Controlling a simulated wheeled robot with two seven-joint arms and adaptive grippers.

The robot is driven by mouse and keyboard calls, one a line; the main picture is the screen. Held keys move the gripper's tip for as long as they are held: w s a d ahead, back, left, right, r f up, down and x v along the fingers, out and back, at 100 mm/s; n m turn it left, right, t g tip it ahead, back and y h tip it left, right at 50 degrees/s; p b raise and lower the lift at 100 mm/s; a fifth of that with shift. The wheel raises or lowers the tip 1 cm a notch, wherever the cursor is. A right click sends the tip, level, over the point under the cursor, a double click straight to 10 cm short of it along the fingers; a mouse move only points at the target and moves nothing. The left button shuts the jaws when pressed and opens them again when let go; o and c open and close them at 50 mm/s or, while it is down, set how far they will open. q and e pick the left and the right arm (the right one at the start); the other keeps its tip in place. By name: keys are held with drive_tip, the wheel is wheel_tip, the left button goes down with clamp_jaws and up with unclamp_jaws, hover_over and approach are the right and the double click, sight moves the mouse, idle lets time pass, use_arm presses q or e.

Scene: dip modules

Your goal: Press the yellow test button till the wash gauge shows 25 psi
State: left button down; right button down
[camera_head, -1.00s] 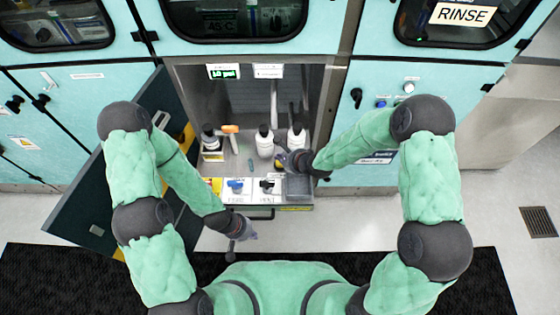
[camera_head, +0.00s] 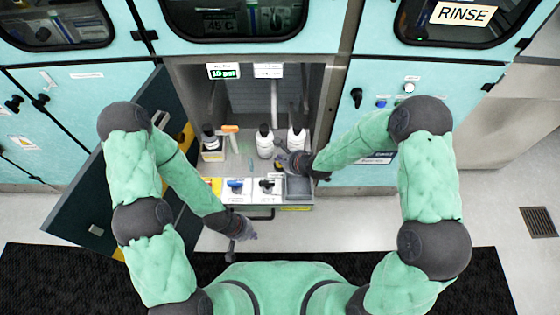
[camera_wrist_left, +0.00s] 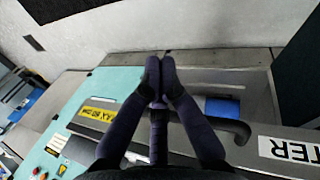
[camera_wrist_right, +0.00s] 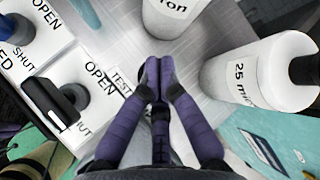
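The wash gauge (camera_head: 222,72) hangs at the top of the open bay, and its green display reads about 10 psi. My right gripper (camera_head: 285,160) is low in the bay, over the right part of the tray. In the right wrist view its fingertips (camera_wrist_right: 158,72) are together and empty, pointing down right beside the TEST label (camera_wrist_right: 122,82). The yellow test button is not clearly visible; the fingertips seem to cover it, and I cannot tell whether they touch it. My left gripper (camera_head: 246,236) is in front of the bay, and its fingertips (camera_wrist_left: 160,68) are together and empty.
A blue valve handle (camera_head: 236,185) and a black one (camera_head: 267,184) sit at the tray front. An open dark door (camera_head: 100,215) is at left. A drawer handle (camera_wrist_left: 235,128) is near my left gripper.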

drive_tip(key=shift+f+b, duration=0.3)
drive_tip(key=shift+f, duration=0.3)
idle(0.9)
drive_tip(key=shift+r, duration=0.2)
drive_tip(key=shift+r+p, duration=0.85)
drive_tip(key=shift+p, duration=0.1)
wheel_tip(320, 180, up, 5)
drive_tip(key=p, duration=0.4)
drive_tip(key=shift+r, duration=0.1)
idle(0.9)
